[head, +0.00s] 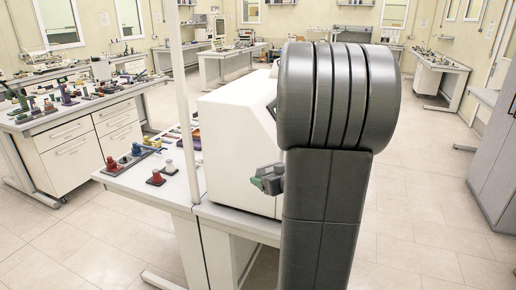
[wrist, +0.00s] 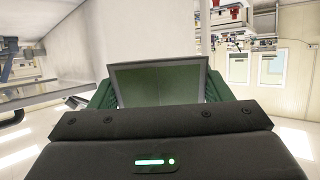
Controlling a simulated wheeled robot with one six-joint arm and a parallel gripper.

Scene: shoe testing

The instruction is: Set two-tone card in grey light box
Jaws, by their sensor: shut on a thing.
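My gripper (wrist: 160,85) is shut on a flat, dark green panel with a grey edge, which seems to be the two-tone card (wrist: 160,82). Only one face shows in the wrist view, so the two tones cannot be told apart. In the head view my gripper (head: 268,179) sticks out left of my arm, close in front of a large white housing (head: 237,140). Any card there is too small to make out. I cannot tell whether this housing is the grey light box, and no open box interior shows. My arm hides its right part.
The housing stands on a white bench (head: 238,219) with a thin upright post (head: 183,100) beside it. Red and white pieces on dark bases (head: 156,178) lie at the left. Another cluttered bench (head: 75,115) is further left. The floor at right is clear.

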